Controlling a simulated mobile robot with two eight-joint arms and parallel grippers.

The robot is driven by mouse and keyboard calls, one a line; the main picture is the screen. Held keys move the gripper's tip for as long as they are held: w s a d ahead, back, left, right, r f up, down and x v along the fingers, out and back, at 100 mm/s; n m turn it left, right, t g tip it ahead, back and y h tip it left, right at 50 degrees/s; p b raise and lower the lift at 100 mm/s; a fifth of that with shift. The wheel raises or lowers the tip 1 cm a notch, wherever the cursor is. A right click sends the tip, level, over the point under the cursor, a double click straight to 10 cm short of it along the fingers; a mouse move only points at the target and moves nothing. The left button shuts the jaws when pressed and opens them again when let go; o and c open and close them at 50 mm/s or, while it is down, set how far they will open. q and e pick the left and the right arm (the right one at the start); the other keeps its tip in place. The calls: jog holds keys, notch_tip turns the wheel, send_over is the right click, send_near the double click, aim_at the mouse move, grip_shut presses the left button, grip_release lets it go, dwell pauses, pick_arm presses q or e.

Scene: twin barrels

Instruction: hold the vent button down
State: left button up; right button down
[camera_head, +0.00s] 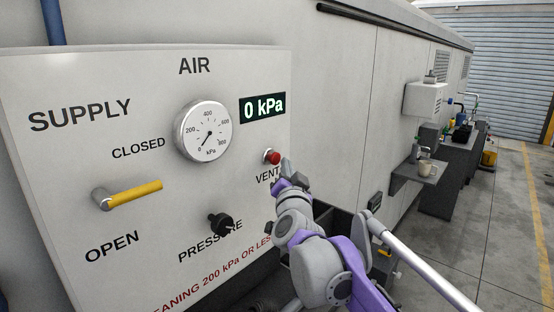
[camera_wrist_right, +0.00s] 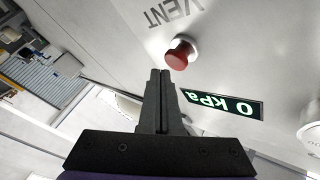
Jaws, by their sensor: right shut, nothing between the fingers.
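The red vent button (camera_head: 272,157) sticks out of the panel (camera_head: 150,80) above the word VENT. It also shows in the right wrist view (camera_wrist_right: 181,53) in a pale collar. My right gripper (camera_head: 285,165) is shut and empty, just right of the button and slightly lower in the head view. In the wrist view its fingertips (camera_wrist_right: 160,73) are close beside the button, with a small gap in the picture. The display (camera_head: 262,107) reads 0 kPa. The gauge (camera_head: 203,131) needle points near zero. My left gripper is out of view.
A yellow supply lever (camera_head: 134,193) lies roughly horizontal between CLOSED and OPEN. A black pressure knob (camera_head: 220,224) is below the gauge. A small shelf (camera_head: 418,172) with a cup stands along the wall at right. The floor at right is clear.

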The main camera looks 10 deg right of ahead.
jog(key=shift+s, duration=0.1)
jog(key=s+d, duration=0.1)
jog(key=s, duration=0.1)
jog(key=s+d+p, duration=0.1)
jog(key=d, duration=0.1)
jog(key=shift+s, duration=0.4)
jog(key=shift+f, duration=0.1)
jog(key=s+f+n+g+y, duration=0.1)
jog(key=s+f+n+g, duration=0.3)
jog(key=s+f, duration=1.2)
jog(key=s+f+n+g+y, duration=0.1)
jog(key=s+f+n+g, duration=0.3)
jog(key=s+f+g, duration=0.6)
jog(key=s+f, duration=0.7)
jog(key=f, duration=0.6)
jog(key=shift+n, duration=0.4)
